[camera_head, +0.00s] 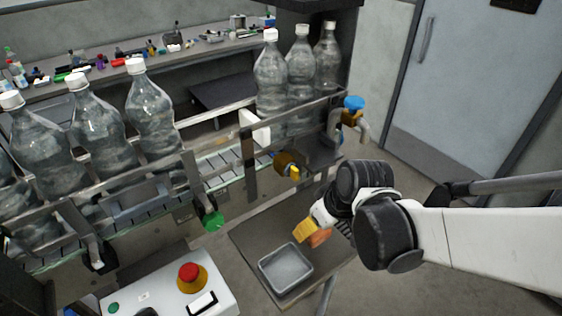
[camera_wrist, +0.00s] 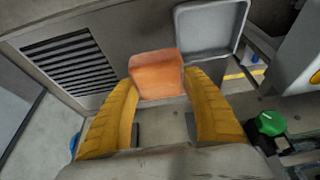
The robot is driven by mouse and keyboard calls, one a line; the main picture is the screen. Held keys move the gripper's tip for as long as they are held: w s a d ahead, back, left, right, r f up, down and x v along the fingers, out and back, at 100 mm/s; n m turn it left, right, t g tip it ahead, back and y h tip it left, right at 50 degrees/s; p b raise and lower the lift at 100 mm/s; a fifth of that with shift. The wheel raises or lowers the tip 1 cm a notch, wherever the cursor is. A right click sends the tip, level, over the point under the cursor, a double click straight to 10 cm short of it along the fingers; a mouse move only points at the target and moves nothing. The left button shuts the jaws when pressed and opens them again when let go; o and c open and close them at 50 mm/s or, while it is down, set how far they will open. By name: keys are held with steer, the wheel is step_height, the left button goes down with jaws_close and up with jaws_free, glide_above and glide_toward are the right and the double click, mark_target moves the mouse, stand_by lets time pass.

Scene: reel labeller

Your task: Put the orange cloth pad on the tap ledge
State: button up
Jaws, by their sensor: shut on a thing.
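The orange cloth pad (camera_head: 320,238) is between the yellow fingers of my gripper (camera_head: 311,231), beside the grey tray in the head view. In the wrist view the pad (camera_wrist: 157,74) sits between the fingertips of my gripper (camera_wrist: 162,82), which is shut on it. A dark flat ledge (camera_head: 312,154) lies by the taps, behind and above my gripper; I take it as the tap ledge. The ledge is not clear in the wrist view.
A grey tray (camera_head: 286,283) stands on a low brown table below my gripper. Bottles (camera_head: 154,115) stand along the railed conveyor. A green knob (camera_head: 212,220) sticks out at its front. A control box with a red button (camera_head: 190,272) is at lower left.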

steer(key=b, duration=0.3)
glide_above(280, 216)
steer(key=s+d, duration=0.2)
steer(key=s, duration=0.1)
steer(key=f, duration=0.5)
steer(key=shift+s+d+f, duration=0.15)
steer(key=shift+s+d, duration=0.05)
steer(key=shift+w+a+f+b, duration=0.3)
steer(key=shift+w+a+f, duration=0.1)
steer(key=shift+w+f, duration=0.2)
steer(key=shift+w+a+f+b, duration=0.25)
steer(key=shift+w+a+f, duration=0.15)
steer(key=shift+w+f, duration=0.15)
steer(key=shift+r, duration=0.15)
steer(key=shift+s, duration=0.1)
steer(key=shift+f, duration=0.2)
steer(key=o, duration=1.1)
steer(key=shift+o, duration=0.2)
